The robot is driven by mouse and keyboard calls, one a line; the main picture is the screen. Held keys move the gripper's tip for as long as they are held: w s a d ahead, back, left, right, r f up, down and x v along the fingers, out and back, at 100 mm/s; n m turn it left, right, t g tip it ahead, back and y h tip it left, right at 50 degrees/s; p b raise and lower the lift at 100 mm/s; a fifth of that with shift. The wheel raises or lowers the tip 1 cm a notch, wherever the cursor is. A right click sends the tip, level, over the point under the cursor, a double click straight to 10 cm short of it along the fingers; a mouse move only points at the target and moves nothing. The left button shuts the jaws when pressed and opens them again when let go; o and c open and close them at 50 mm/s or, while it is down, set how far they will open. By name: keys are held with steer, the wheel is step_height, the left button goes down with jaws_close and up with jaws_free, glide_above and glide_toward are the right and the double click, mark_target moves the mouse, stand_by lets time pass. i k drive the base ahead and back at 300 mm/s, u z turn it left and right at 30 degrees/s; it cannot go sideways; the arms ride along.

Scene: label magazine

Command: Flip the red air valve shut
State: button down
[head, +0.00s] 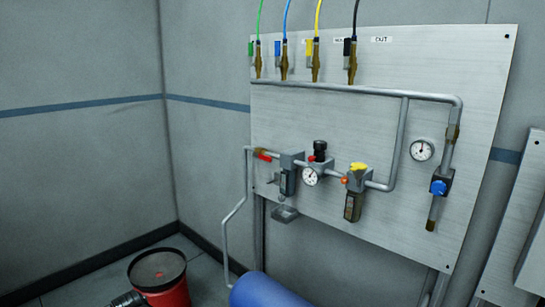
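The red air valve (263,156) is a small red lever on the grey pipe at the left of the metal panel. It sits just left of a grey filter unit (289,172). The lever appears to lie roughly along the pipe, tilted slightly down to the right. My gripper is not in view, so its state and its distance from the valve do not show.
The panel (330,205) also carries gauges, a yellow-topped unit (356,177), a blue valve (439,187) and several coloured hoses above. A blue tank (272,291) and a red bucket (160,285) stand below.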

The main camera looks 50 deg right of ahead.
mark_target(262, 157)
steer(key=u, duration=0.15)
steer(key=i, duration=0.95)
steer(key=z, duration=0.1)
